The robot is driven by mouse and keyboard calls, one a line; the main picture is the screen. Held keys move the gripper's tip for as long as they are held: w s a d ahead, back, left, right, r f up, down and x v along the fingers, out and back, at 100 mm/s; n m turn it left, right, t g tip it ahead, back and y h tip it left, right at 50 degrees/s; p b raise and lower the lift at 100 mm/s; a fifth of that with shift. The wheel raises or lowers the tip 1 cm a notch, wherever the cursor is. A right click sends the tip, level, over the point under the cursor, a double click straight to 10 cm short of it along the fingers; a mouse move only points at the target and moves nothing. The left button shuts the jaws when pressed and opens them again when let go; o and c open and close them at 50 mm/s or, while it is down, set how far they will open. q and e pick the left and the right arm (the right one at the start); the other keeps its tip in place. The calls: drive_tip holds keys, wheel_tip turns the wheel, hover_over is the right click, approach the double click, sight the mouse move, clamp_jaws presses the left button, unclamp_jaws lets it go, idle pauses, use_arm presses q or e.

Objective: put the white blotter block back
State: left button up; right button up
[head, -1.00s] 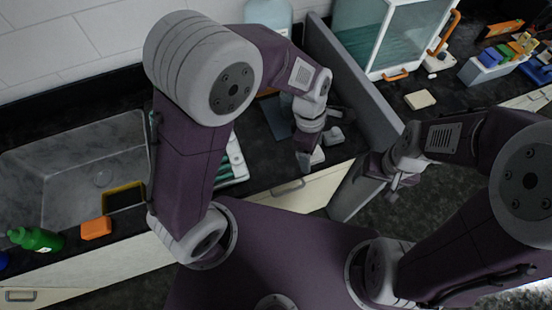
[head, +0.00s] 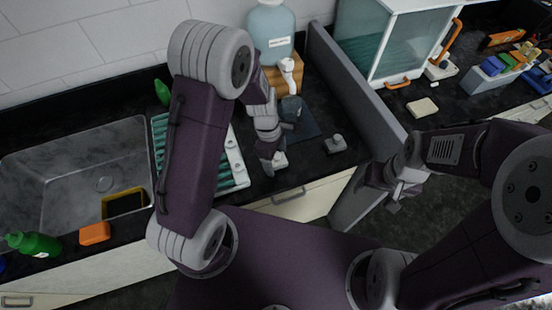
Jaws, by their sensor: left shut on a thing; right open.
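My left gripper (head: 270,166) is over the dark counter, just right of the green ribbed rack. It is shut on a small pale block (head: 281,160), which looks like the white blotter block; the fingers hide much of it. I cannot tell whether the block touches the counter. A grey block with a knob (head: 335,144) stands apart to the right, near the divider. My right gripper (head: 393,200) is open and empty, low in front of the counter, right of the grey divider.
The green rack (head: 238,163) and sink (head: 75,170) lie left. Behind are a dark cup (head: 291,108), a dark blue mat (head: 308,126) and a large bottle (head: 271,30) on a wooden stand. The grey divider (head: 350,85) bounds the right. A cream block (head: 422,107) lies beyond it.

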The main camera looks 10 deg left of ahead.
use_arm(q)
drive_tip(key=shift+w+f, duration=0.15)
drive_tip(key=shift+f, duration=0.2)
drive_tip(key=shift+f, duration=0.15)
drive_tip(key=o, duration=1.2)
drive_tip(key=shift+r, duration=0.2)
wheel_tip(320, 180, up, 12)
drive_tip(key=a+p, duration=0.1)
drive_tip(key=a, duration=0.1)
drive_tip(key=s+a+m, duration=0.1)
drive_tip(key=s+m, duration=0.1)
drive_tip(key=m, duration=0.3)
drive_tip(key=s+a+f+m+t+y, duration=0.1)
drive_tip(key=s+a+m, duration=0.1)
drive_tip(key=m, duration=0.3)
drive_tip(key=s+a+m, duration=0.2)
drive_tip(key=s+m, duration=0.2)
drive_tip(key=m, duration=0.1)
drive_tip(key=shift+s+a+f+m+t+y, duration=0.1)
drive_tip(key=shift+s+f+m+t+y, duration=0.1)
drive_tip(key=shift+f+m+t+y, duration=0.15)
